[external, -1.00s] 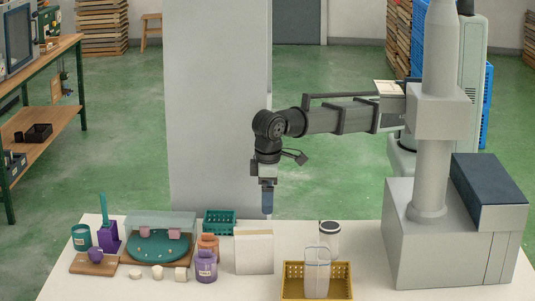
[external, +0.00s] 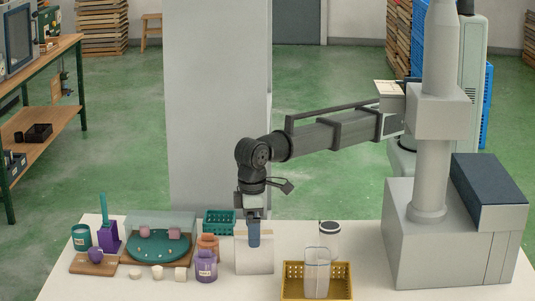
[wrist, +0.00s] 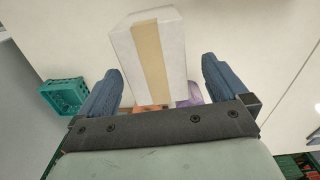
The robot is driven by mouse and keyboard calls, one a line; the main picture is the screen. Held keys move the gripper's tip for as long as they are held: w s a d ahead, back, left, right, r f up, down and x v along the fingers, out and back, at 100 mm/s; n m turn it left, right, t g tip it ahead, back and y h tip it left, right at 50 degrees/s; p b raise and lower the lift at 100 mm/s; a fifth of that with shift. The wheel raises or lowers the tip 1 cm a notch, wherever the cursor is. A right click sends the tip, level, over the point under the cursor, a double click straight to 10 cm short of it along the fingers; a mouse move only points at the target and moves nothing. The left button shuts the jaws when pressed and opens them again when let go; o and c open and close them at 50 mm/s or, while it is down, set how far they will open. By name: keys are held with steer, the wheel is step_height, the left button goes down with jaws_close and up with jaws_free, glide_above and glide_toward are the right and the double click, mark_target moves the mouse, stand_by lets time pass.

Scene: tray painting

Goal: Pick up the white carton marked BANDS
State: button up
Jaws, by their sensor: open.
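The white carton (external: 262,265) stands upright on the table, just right of the purple and orange jars. No lettering on it can be read. In the wrist view the carton (wrist: 175,62) has a tan strip along its top and shows between and beyond my two blue fingers. My gripper (external: 254,243) points down and overlaps the upper part of the carton in the external view. In the wrist view my gripper (wrist: 160,78) is open with a finger on either side of the carton. Neither finger visibly touches it.
A purple jar (external: 206,268) and an orange jar (external: 208,242) stand close left of the carton. A teal basket (external: 219,213) is behind. A yellow basket (external: 341,288) with a clear container and a dark-lidded jar (external: 330,240) are to the right.

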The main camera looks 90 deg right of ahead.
mark_target(254, 251)
steer(key=shift+d+f, duration=0.15)
steer(key=shift+f, duration=1.35)
steer(key=shift+d+f, duration=0.1)
steer(key=shift+f, duration=1.4)
steer(key=shift+c, duration=0.3)
steer(key=c, duration=1)
steer(key=shift+c, duration=0.6)
steer(key=shift+r, duration=0.2)
